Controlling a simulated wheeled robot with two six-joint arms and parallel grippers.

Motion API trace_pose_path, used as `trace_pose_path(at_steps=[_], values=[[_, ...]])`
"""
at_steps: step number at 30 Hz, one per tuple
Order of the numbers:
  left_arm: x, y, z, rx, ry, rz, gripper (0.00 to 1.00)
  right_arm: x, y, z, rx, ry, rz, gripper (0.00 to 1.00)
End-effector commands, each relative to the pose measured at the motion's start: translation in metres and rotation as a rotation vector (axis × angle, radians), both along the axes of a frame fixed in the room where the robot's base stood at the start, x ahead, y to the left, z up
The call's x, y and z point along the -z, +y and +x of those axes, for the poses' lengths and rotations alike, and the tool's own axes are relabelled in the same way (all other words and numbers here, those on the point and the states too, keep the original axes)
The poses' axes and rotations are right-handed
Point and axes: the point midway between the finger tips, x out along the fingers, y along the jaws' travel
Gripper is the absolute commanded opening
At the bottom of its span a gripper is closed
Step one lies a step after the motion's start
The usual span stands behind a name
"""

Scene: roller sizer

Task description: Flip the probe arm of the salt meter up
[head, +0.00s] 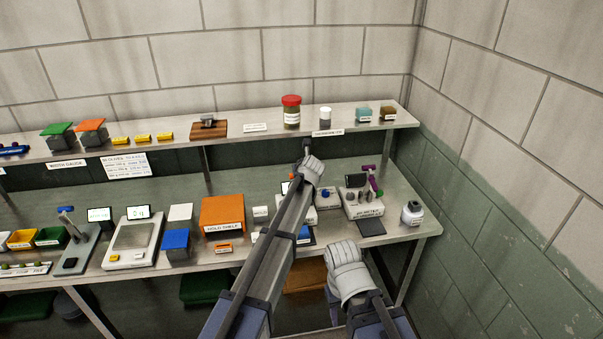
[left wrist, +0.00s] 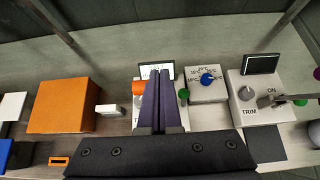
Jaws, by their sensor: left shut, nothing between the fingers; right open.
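A white device with a lit screen (left wrist: 156,70) stands behind my left fingers in the left wrist view. It may be the salt meter; I cannot read its label. An orange part (left wrist: 138,88) shows left of the fingers and a green knob (left wrist: 183,94) right of them. My left gripper (left wrist: 155,75) is shut and empty, its fingers covering the device's middle, so I cannot make out a probe arm. In the head view my left gripper (head: 311,170) and forearm hide much of this device. My right gripper (head: 345,255) is open in front of the bench edge.
Right of it stand a box with a blue dial (left wrist: 207,84) and a TRIM/ON device (left wrist: 255,95) with a dark screen. An orange box (head: 222,214) stands left. A shelf (head: 230,133) runs above the bench.

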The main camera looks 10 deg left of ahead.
Motion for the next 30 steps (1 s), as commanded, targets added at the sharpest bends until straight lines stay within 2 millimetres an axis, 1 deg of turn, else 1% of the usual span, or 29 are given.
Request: trace_pose_path(at_steps=[14, 20, 23, 26, 30], values=[[0.0, 0.0, 0.002, 0.0, 0.0, 0.0, 0.0, 0.0, 0.0, 0.0, 0.0, 0.0, 0.0, 0.5], [-0.002, -0.001, -0.002, 0.0, 0.0, 0.0, 0.0, -0.002, 0.0, 0.0, 0.0, 0.0, 0.0, 0.5], [-0.004, -0.004, -0.008, 0.001, 0.0, 0.001, 0.0, -0.004, 0.0, 0.0, 0.0, 0.0, 0.0, 0.5], [-0.008, -0.009, -0.019, -0.001, 0.001, -0.001, 0.0, -0.008, 0.0, 0.0, 0.001, 0.0, 0.0, 0.5], [-0.017, -0.018, -0.042, -0.002, 0.0, 0.0, 0.0, -0.017, 0.0, 0.0, 0.003, 0.0, 0.001, 0.5]])
